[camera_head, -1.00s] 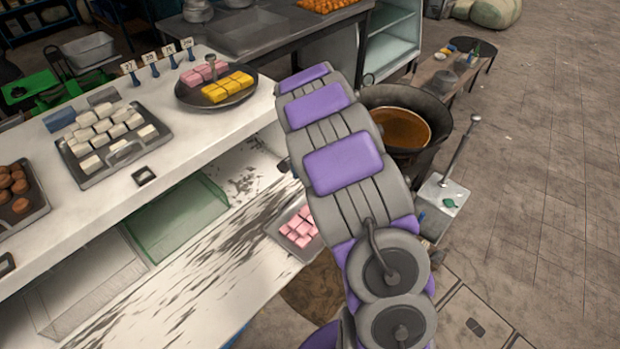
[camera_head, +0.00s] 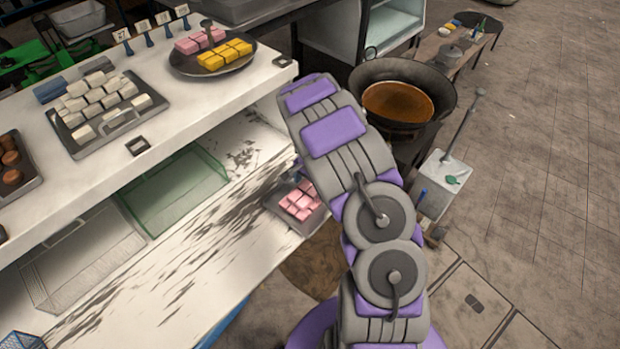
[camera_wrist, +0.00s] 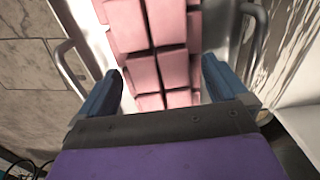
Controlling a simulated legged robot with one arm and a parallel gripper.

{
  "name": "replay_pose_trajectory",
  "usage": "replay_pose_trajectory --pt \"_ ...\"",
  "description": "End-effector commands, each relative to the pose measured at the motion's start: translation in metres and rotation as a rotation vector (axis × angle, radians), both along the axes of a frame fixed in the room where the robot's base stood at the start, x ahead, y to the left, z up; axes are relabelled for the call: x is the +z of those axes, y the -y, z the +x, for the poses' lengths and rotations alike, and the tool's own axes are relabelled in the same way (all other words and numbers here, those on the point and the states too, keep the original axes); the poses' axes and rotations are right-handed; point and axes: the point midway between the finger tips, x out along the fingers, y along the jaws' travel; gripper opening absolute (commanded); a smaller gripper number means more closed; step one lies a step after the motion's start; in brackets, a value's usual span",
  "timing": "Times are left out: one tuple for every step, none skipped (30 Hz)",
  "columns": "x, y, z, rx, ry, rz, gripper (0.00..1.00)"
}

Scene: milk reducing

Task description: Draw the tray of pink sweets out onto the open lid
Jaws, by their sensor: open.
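The tray of pink sweets (camera_head: 272,201) lies at the right end of a white, dark-streaked panel (camera_head: 150,290) below the counter, which looks like the open lid. My arm hides part of the tray's right side. The wrist view shows the pink sweets (camera_wrist: 160,50) close up in rows, with a metal handle (camera_wrist: 68,72) at the left and another (camera_wrist: 258,50) at the right. My gripper (camera_wrist: 160,85) is open, its blue fingers apart on either side of the sweets in the picture. Whether they touch the tray is unclear.
The counter (camera_head: 215,98) above holds a tray of white sweets (camera_head: 72,148) and a round plate (camera_head: 184,68) of pink and yellow sweets. A green glass box (camera_head: 175,190) stands under it. A large dark pan (camera_head: 360,82) stands right of my arm. Floor (camera_head: 540,180) is clear at right.

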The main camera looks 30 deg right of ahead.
Motion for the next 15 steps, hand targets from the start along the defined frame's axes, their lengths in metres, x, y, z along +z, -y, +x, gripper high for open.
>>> replay_pose_trajectory --pt "-0.0045 0.0 -0.0001 0.0 0.0 0.0 1.0" --pt "-0.0061 0.0 0.0 0.0 0.0 0.0 1.0" --pt "-0.0077 0.0 0.0 0.0 0.0 0.0 1.0" --pt "-0.0085 0.0 0.0 0.0 0.0 0.0 1.0" --pt "-0.0091 0.0 0.0 0.001 0.0 0.0 1.0" --pt "-0.0096 0.0 0.0 0.001 0.0 0.0 1.0" --pt "-0.0098 0.0 0.0 0.001 0.0 0.0 1.0" --pt "-0.0098 0.0 0.0 0.001 0.0 0.0 1.0" --pt "-0.0098 -0.0001 0.0 0.001 0.0 0.0 1.0" --pt "-0.0097 0.0 0.0001 0.001 0.0 0.0 1.0" --pt "-0.0097 0.0 0.0 0.001 0.0 0.0 1.0" --pt "-0.0097 -0.0001 0.0 0.001 0.0 0.0 1.0" --pt "-0.0097 -0.0001 0.0 0.001 0.0 0.0 1.0" --pt "-0.0097 -0.0001 -0.0001 0.001 0.0 0.0 0.99" --pt "-0.0097 -0.0001 0.0 0.001 0.0 0.0 0.95"
